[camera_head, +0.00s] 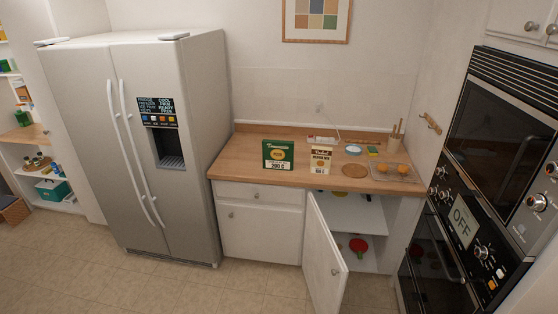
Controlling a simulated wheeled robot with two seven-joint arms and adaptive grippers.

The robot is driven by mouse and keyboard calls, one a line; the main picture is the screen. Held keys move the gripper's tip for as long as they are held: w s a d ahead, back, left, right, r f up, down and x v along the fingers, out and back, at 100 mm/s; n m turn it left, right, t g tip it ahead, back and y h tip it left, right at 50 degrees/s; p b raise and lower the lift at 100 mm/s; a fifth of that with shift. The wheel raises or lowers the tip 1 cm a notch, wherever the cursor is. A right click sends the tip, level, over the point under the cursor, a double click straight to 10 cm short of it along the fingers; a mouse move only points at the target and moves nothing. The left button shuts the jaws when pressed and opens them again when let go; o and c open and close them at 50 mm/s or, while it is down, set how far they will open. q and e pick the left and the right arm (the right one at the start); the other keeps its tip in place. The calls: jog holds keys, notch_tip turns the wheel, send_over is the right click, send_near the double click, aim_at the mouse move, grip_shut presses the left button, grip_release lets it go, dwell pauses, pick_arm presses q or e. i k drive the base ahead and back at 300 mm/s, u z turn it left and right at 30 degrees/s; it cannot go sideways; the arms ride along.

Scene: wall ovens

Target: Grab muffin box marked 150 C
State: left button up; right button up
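Two boxes stand upright on the wooden counter between the fridge and the wall ovens. The larger one is a green box (278,156) with a pale label; its lower number looks like 200 or 280, not clearly readable. To its right is a smaller white and brown box (320,160); its print is too small to read, so I cannot tell whether it is marked 150 C. Neither of my grippers is in view.
The counter (240,160) also holds a round board (355,171), a blue dish and a tray with orange items (388,173). A cabinet door (325,255) hangs open below the counter. The fridge (150,150) is left, wall ovens (465,220) right. Floor in front is clear.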

aim_at(321, 156)
jog(key=u, duration=0.05)
jog(key=i, duration=1.65)
